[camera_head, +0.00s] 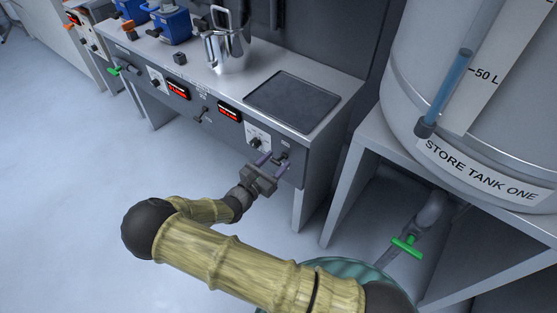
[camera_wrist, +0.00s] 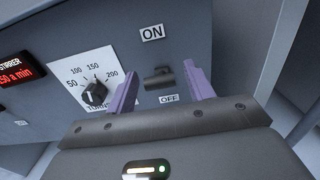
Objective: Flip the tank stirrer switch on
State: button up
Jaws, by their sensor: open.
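The switch (camera_wrist: 158,79) is a short dark lever on the grey front panel (camera_wrist: 190,22). An ON label (camera_wrist: 152,33) is above it and an OFF label (camera_wrist: 169,98) below it. I cannot clearly tell which way the lever is tipped. My gripper (camera_wrist: 161,76) is open, with one purple finger on each side of the switch in the wrist view. I see no clear contact. In the head view my gripper (camera_head: 271,161) is at the right end of the bench front, and its fingers partly hide the switch area.
Left of the switch are a turns dial (camera_wrist: 94,92) and a red stirrer display (camera_wrist: 20,70). A metal jug (camera_head: 230,50) and a dark plate (camera_head: 292,101) are on the bench top. Store tank one (camera_head: 410,75) stands at the right, with a green valve handle (camera_head: 407,246) below it.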

jog(key=shift+x, duration=1.05)
jog(key=c, duration=1)
jog(key=shift+r+p, duration=0.35)
jog(key=shift+p, duration=0.65)
jog(key=shift+g+p, duration=0.3)
jog(key=shift+p, duration=0.1)
jog(key=shift+f+y+p, duration=0.1)
jog(key=shift+y+p, duration=0.2)
jog(key=shift+f, duration=0.1)
jog(key=o, duration=1)
